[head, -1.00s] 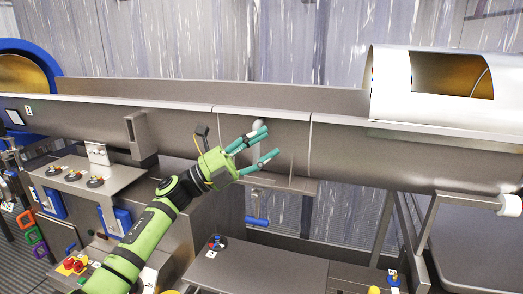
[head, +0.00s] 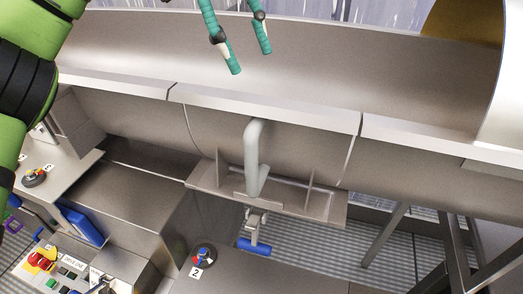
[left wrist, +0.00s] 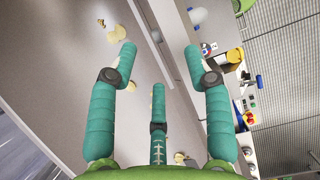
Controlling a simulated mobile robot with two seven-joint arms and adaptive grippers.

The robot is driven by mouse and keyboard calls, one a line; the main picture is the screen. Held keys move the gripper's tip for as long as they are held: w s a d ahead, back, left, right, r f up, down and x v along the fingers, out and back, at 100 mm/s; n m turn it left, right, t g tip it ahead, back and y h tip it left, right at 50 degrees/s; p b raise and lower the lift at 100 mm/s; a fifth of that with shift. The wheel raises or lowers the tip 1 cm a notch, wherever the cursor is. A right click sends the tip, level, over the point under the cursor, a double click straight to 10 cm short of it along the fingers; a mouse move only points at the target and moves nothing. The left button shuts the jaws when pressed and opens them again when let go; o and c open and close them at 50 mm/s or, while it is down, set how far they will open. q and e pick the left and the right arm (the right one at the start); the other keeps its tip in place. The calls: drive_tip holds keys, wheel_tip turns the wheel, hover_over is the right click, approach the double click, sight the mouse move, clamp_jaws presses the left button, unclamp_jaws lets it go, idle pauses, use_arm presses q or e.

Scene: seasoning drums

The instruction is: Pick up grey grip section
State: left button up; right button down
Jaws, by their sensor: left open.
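The light grey grip section (head: 255,160) is a bent, upright handle on the front of the long metal trough, above a small ledge. It shows whole in the head view. My left gripper (head: 250,60) is open and empty. It hangs over the inside of the trough, above the grip section in the picture and apart from it. In the left wrist view, the three teal fingers of my left gripper (left wrist: 160,55) are spread with nothing between them. A pale piece (left wrist: 198,15) near the top there may be the grip section; I cannot tell. My right gripper is not in view.
The metal trough (head: 330,65) crosses the head view, with its raised rim between my left gripper and the grip section. A blue-handled valve (head: 255,245) hangs below the ledge. Control panels stand at lower left. Several small yellowish bits (left wrist: 114,33) lie in the trough.

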sight(260, 94)
use_arm(q)
drive_tip(key=shift+s+d+f, duration=0.3)
drive_tip(key=shift+s+f, duration=0.1)
drive_tip(key=shift+f, duration=0.1)
drive_tip(key=shift+s+d+f, duration=0.25)
drive_tip(key=shift+s+f, duration=0.1)
drive_tip(key=shift+f, duration=0.15)
drive_tip(key=p+x, duration=0.1)
drive_tip(key=x, duration=0.2)
drive_tip(key=shift+w+f+p, duration=0.2)
drive_tip(key=shift+p, duration=0.15)
drive_tip(key=shift+d+f, duration=0.15)
drive_tip(key=shift+f, duration=0.2)
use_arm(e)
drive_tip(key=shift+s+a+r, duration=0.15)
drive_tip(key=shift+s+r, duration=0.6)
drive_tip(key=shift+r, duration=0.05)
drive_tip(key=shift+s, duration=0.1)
use_arm(q)
drive_tip(key=shift+f, duration=0.2)
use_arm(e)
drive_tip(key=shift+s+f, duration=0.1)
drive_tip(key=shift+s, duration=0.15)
use_arm(q)
drive_tip(key=shift+r, duration=0.1)
clamp_jaws()
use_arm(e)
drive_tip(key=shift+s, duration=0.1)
